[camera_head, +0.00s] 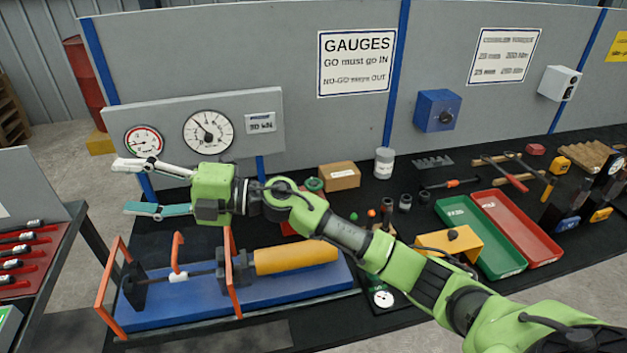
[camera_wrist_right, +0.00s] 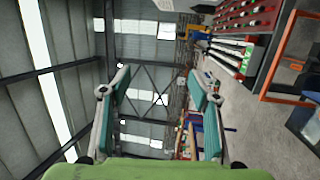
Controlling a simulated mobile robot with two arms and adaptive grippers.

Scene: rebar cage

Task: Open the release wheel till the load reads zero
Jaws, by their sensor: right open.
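The load dial (camera_head: 208,132) is a round white gauge on the grey panel; its needle points to the upper left, and its numbers are too small to read. A smaller dial with red marks (camera_head: 144,141) sits left of it. A green round wheel (camera_head: 314,184) shows behind my right arm, above a red body (camera_head: 290,226) that the arm partly hides; I cannot tell its setting. My right gripper (camera_head: 125,187) is open and empty, raised before the panel's left end and apart from the wheel. Its spread fingers also show in the right wrist view (camera_wrist_right: 158,82). My left gripper is not in view.
A blue test bed (camera_head: 190,309) with orange guards and a yellow cylinder (camera_head: 297,257) lies below my right arm. A cardboard box (camera_head: 339,176), a grey can (camera_head: 384,163), a green tray (camera_head: 478,242) and a red tray (camera_head: 518,232) stand to the right.

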